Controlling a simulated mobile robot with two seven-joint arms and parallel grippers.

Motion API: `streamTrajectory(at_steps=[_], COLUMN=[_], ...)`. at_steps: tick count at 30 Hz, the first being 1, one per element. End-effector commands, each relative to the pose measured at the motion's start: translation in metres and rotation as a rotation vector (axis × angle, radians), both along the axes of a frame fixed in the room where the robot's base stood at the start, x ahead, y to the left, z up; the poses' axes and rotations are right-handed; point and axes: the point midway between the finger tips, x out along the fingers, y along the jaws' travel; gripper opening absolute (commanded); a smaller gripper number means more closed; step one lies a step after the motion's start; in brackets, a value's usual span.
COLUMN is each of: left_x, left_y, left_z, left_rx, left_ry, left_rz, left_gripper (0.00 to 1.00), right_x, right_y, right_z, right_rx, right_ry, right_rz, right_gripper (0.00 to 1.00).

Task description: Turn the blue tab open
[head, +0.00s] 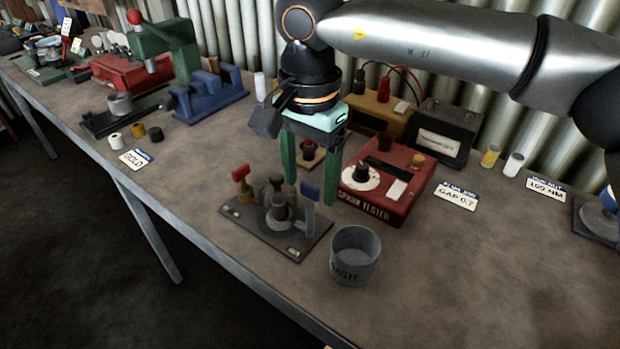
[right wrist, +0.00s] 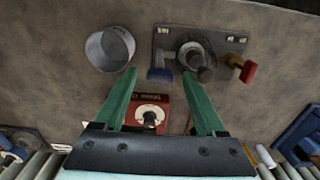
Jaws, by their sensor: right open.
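The blue tab (head: 309,191) stands upright at the right side of a dark fixture plate (head: 300,250) on the bench. A red tab (head: 240,174) is at the plate's other side, with a round metal post (head: 279,208) between them. My right gripper (head: 311,193) points down with its green fingers spread, one each side of the blue tab in the picture. In the right wrist view the blue tab (right wrist: 160,75) shows between and just beyond the open fingertips (right wrist: 160,88). I cannot tell whether either finger touches it. My left gripper is not in view.
A grey waste cup (head: 355,270) stands close to the plate's right. A red spark tester (head: 388,188) sits behind. The bench front right is clear.

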Motion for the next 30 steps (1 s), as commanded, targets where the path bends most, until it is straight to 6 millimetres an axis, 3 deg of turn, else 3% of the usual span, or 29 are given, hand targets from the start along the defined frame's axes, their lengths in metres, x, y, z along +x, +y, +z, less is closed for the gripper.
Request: streamTrajectory(at_steps=[10,27,30], left_x=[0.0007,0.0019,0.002], left_y=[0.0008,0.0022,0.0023], left_z=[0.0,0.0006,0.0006], left_rx=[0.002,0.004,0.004], left_ry=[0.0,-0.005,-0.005], left_rz=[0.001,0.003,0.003], left_gripper=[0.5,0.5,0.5], right_x=[0.0001,0.0001,0.0001], right_y=[-0.0003,-0.0002,-0.0002], right_z=[-0.0036,-0.0032,-0.0032], right_rx=[0.0,0.0,0.0], right_ry=[0.0,0.0,0.0], right_rz=[-0.001,-0.001,-0.001], right_gripper=[0.71,0.07,0.0])
